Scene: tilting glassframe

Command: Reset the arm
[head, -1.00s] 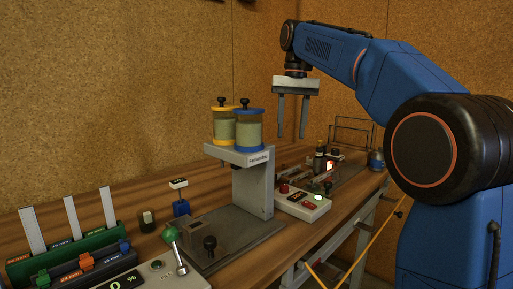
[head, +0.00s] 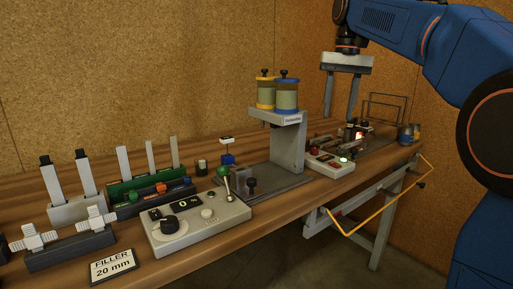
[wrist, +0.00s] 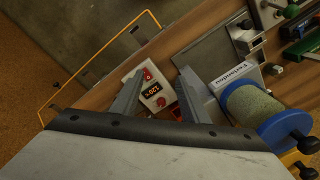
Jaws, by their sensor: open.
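My gripper (head: 340,108) is open and empty. In the head view it hangs with fingers pointing down, above the bench, to the right of the dispenser stand (head: 291,145). In the wrist view the two fingers (wrist: 158,97) are spread apart with nothing between them. Beyond them lies a small control box (wrist: 150,88) with a lit display and red buttons. My arm is raised and bent at the upper right of the head view.
Two canisters with blue and yellow lids (head: 286,95) top the stand, close to my fingers. An orange bar (head: 385,215) juts out in front.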

